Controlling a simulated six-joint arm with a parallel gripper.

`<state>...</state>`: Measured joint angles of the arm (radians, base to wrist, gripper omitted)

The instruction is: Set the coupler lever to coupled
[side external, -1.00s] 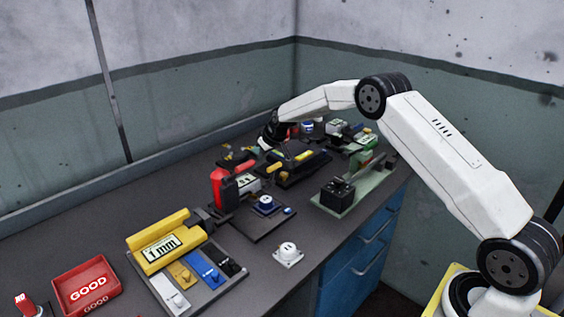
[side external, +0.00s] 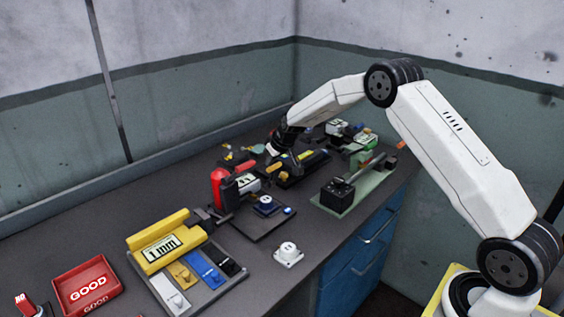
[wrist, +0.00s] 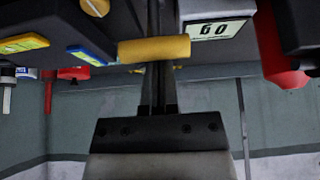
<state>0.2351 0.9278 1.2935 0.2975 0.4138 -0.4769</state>
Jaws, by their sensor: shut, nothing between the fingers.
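My gripper (side external: 274,156) is low over the middle of the bench, fingers pointing down, beside a black device with yellow marks (side external: 303,160). In the wrist view its fingers (wrist: 158,85) are shut together with nothing between them. A yellow cylindrical handle (wrist: 155,48) crosses in front of the fingers there; it also shows just below the gripper in the side view (side external: 274,167). Whether the fingers touch it cannot be told. No label shows which part is the coupler lever, and its setting cannot be read.
A red-handled tool with a display (side external: 221,188) stands close to the left of my gripper. A green fixture with a black block (side external: 337,195) stands at the right. Bare bench lies along the back left.

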